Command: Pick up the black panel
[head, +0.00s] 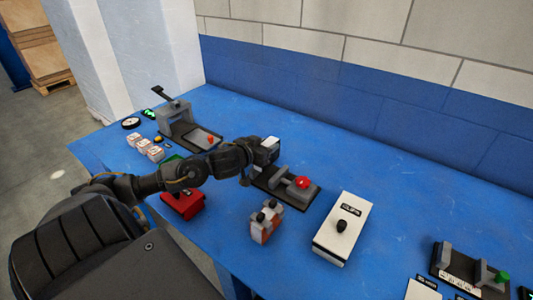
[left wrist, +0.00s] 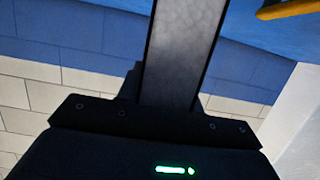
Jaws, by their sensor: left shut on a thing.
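My left gripper (head: 268,150) reaches in from the left in the head view, above the back of a black fixture with a grey block and a red knob (head: 303,182). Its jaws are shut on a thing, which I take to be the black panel. In the left wrist view a dark-edged strip with a mottled grey, shiny face (left wrist: 180,55) stands out from the gripper body; I take this for the panel. The gripper hides most of it in the head view, and its far end is cut off in the wrist view. My right gripper is not in view.
On the blue table (head: 370,145) stand a grey press-like fixture (head: 185,128), a red box (head: 183,202), a red-and-grey holder (head: 266,222), a white clips box (head: 342,229) and a fixture with a green knob (head: 470,268). A brick wall borders the back. The table's back middle is clear.

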